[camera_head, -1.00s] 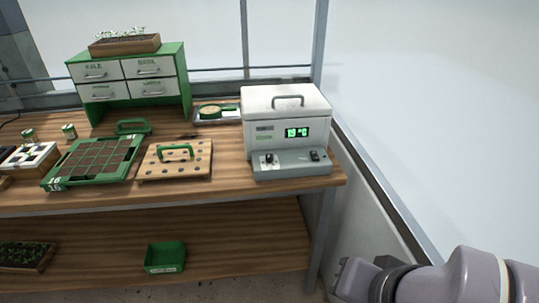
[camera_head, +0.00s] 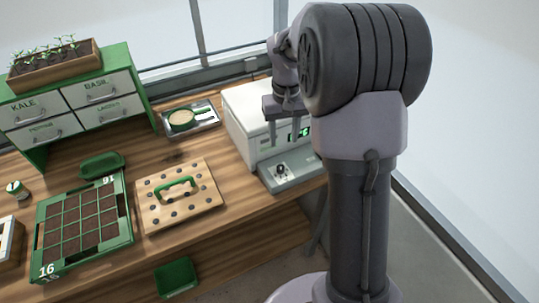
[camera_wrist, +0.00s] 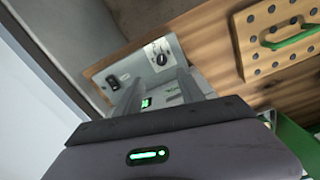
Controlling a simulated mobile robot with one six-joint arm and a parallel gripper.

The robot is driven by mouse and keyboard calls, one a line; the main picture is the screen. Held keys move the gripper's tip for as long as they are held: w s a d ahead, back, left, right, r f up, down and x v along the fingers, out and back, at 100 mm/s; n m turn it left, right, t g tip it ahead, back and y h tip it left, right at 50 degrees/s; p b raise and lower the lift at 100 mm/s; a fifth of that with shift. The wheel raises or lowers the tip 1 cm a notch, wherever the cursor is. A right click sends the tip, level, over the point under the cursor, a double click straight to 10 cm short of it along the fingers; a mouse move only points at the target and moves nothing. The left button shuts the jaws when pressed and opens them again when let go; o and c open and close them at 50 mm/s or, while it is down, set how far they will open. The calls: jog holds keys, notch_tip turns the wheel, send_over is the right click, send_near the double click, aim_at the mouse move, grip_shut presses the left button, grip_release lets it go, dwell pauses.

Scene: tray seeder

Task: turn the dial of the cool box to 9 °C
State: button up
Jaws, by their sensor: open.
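The white cool box (camera_head: 240,122) stands at the right end of the wooden bench, partly hidden by my arm. Its dial (camera_head: 281,170) is a small dark knob on the grey front ledge; it also shows in the wrist view (camera_wrist: 162,58). The green display (camera_head: 301,133) is partly covered by my arm, and its number cannot be read now. My gripper (camera_head: 285,118) is open and empty, above and in front of the box's front face. In the wrist view, the fingers reach toward the box front, with the dial beyond them, apart.
A dark switch (camera_wrist: 113,82) sits on the same ledge as the dial. A tray with a sieve (camera_head: 186,120) stands left of the box. A pegged wooden board (camera_head: 206,199) and a green seed tray (camera_head: 127,236) lie further left.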

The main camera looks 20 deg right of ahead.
aim_at(281, 167)
notch_tip(281, 167, down, 12)
jog(key=b, duration=0.4)
jog(key=shift+w+a+f, duration=0.15)
jog(key=shift+f, duration=0.1)
grip_shut()
